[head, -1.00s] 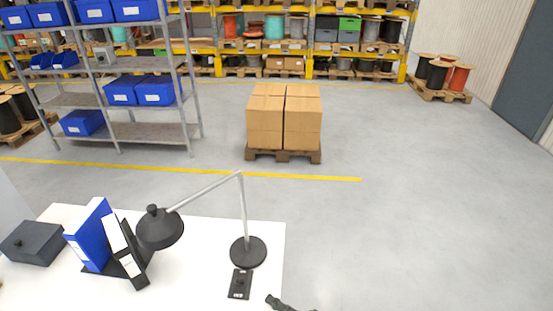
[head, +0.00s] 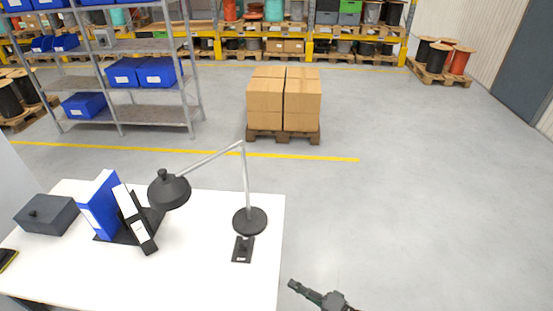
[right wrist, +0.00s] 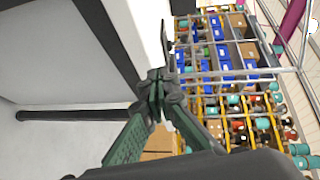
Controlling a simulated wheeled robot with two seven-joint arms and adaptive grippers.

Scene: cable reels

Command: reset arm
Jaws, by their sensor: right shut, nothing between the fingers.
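My right gripper (head: 298,288) shows at the bottom of the head view, to the right of the white table (head: 262,275), over the grey floor. It is shut with nothing in it. In the right wrist view its fingers (right wrist: 163,75) come together near the middle, beside the table's edge, with shelving behind. My left gripper is not in view.
The table carries a black desk lamp (head: 250,221), a blue binder (head: 101,207), a dark box (head: 46,214) and a small black plate (head: 243,249). Boxes on a pallet (head: 284,135) and a shelf rack (head: 150,118) stand beyond. Floor to the right is clear.

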